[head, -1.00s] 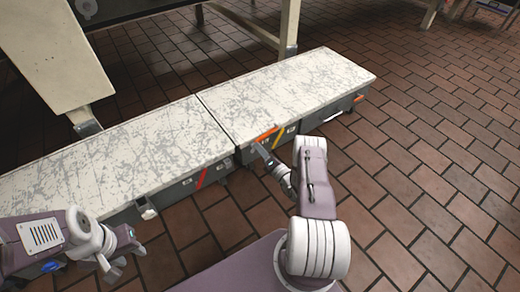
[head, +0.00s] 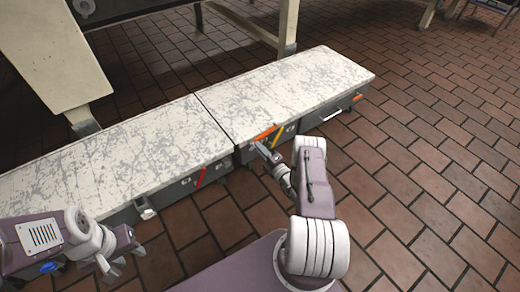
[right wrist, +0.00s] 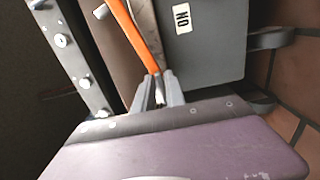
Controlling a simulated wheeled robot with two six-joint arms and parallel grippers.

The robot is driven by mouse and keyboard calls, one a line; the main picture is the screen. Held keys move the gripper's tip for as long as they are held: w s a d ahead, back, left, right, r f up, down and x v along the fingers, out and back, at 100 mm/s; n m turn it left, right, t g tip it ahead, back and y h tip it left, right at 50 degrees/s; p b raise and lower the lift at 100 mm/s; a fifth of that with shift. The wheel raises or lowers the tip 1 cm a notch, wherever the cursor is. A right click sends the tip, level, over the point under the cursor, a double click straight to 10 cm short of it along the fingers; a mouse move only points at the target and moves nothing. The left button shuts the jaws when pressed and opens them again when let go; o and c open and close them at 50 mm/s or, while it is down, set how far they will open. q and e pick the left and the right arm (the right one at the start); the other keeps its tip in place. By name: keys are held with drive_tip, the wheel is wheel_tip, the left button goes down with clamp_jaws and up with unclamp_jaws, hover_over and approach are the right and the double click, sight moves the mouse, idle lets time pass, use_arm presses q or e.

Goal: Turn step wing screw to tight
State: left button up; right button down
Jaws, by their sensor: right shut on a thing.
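The step (head: 290,95) is a long, low, two-section platform with a worn white top and dark grey sides. An orange bar (head: 264,134) is on its front side near the joint of the sections. I cannot tell whether this bar is part of the wing screw. My right gripper (head: 258,148) reaches the step's front there. In the right wrist view, my right gripper (right wrist: 158,92) is shut at the lower end of the orange bar (right wrist: 135,35), and its fingers hide what they grip. My left gripper (head: 122,262) is open and empty, low at the left, apart from the step.
A beige table-like frame (head: 55,50) stands behind. The brick floor (head: 430,150) is free at the right.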

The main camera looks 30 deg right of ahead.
drive_tip(key=shift+a+f, duration=0.1)
drive_tip(key=shift+f, duration=0.05)
drive_tip(key=c, duration=1.6)
unclamp_jaws()
drive_tip(key=shift+o, duration=0.2)
drive_tip(key=shift+s, duration=0.15)
drive_tip(key=s+p, duration=0.4)
drive_tip(key=s, duration=0.5)
drive_tip(key=shift+d, duration=0.4)
